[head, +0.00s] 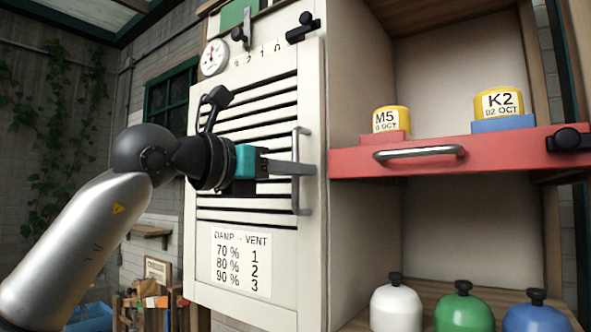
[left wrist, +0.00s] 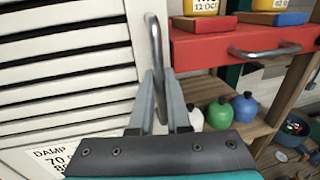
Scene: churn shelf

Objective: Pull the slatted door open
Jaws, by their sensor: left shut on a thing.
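The slatted door (head: 265,110) is white with dark gaps between its slats and a "DAMP - VENT" label low on it. It looks shut against the cabinet front. It also fills the left of the left wrist view (left wrist: 60,70). Its vertical metal handle (head: 300,140) is at the door's right edge. My left gripper (head: 300,169) is shut on this handle, reaching in from the left. In the left wrist view the fingers (left wrist: 163,95) close around the lower part of the handle (left wrist: 153,35). My right gripper is in neither view.
Right of the door, a red drawer front (head: 510,150) with a metal handle carries yellow-labelled jars M5 (head: 391,121) and K2 (head: 499,103). White (head: 396,308), green (head: 463,312) and blue (head: 538,315) bottles stand on the shelf below. A round dial (head: 213,57) is above the door.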

